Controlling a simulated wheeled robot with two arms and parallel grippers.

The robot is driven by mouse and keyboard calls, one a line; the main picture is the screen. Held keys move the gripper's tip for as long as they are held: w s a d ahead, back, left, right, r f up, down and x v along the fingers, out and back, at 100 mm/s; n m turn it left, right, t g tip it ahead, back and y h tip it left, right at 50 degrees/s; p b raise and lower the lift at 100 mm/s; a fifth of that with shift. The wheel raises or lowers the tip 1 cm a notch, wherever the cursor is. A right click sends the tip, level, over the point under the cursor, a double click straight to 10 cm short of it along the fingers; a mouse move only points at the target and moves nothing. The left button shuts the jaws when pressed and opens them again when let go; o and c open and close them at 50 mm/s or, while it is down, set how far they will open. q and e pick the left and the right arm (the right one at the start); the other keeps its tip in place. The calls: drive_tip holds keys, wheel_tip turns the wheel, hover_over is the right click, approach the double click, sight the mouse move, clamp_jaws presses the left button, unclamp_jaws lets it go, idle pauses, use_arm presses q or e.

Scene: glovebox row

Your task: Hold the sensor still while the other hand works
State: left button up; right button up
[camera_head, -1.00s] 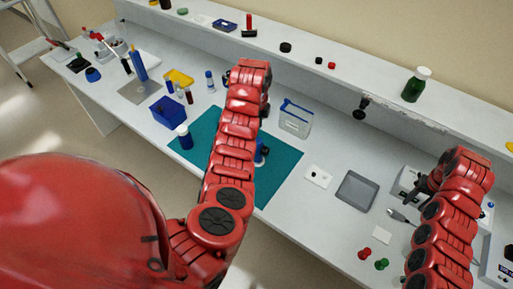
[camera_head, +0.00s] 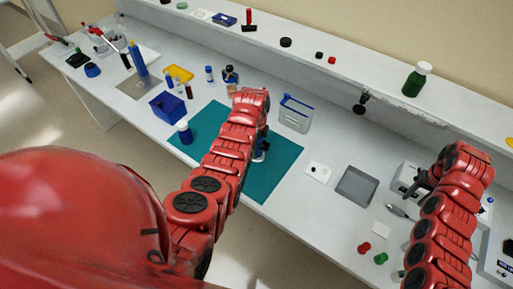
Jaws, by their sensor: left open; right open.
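I cannot tell for certain which thing is the sensor. A small blue and white item (camera_head: 259,154) stands on the teal mat (camera_head: 275,178), partly hidden by my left arm. My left gripper (camera_head: 263,131) is mostly hidden behind its own red wrist, above the mat and close to that item. It is open, and I see nothing held in it. My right gripper (camera_head: 418,184) is open at the right of the bench, by a light grey box (camera_head: 404,176). The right wrist hides part of it.
A grey tray (camera_head: 356,186), white card (camera_head: 318,171), clear bin (camera_head: 296,114) and red and green caps (camera_head: 364,247) lie right of the mat. A blue box (camera_head: 167,107) and blue-capped bottle (camera_head: 184,132) stand left. A raised shelf (camera_head: 340,72) runs along the back.

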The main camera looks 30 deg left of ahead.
use_arm(q)
drive_tip(key=shift+f, duration=0.65)
clamp_jaws()
idle(0.9)
